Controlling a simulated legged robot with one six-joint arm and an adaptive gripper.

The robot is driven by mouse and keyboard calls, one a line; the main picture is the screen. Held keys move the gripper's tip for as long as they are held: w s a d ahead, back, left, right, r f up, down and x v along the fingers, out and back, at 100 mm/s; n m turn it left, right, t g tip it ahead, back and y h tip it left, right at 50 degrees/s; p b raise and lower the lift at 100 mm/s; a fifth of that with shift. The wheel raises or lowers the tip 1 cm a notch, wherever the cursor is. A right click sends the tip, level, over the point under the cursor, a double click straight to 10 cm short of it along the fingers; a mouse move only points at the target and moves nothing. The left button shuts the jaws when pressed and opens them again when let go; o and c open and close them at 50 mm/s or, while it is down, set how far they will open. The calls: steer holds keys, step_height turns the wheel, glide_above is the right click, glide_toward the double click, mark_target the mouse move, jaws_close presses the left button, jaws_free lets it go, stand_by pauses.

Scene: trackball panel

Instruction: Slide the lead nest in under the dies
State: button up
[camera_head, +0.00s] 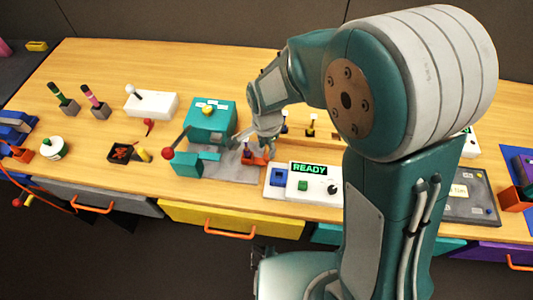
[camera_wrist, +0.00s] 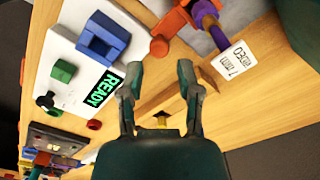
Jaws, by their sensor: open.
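The teal press (camera_head: 210,120) stands on a grey base plate (camera_head: 230,170) at the middle left of the bench; its dies cannot be made out. A small orange-red piece (camera_head: 258,158), which looks like the lead nest, sits at the plate's right side. In the wrist view the orange piece (camera_wrist: 172,22) is at the top, beside a purple post (camera_wrist: 205,22) and a white label (camera_wrist: 235,58) reading 7 mm. My gripper (camera_head: 265,138) is close above the orange piece in the head view. In the wrist view my gripper (camera_wrist: 160,82) is open with nothing between its fingers.
A white panel with a READY display (camera_head: 309,169) and a blue block (camera_head: 281,177) lies just right of the plate. A red-knobbed lever (camera_head: 168,154) stands at the press's left. Several dark-shafted pieces (camera_head: 311,128) stand behind my gripper.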

steer(key=shift+f, duration=2)
jaws_close()
steer(key=a, duration=0.9)
steer(key=shift+w+a, duration=0.2)
steer(key=shift+w, duration=0.2)
steer(key=shift+d+r, duration=0.1)
jaws_free()
steer(key=shift+a, duration=0.25)
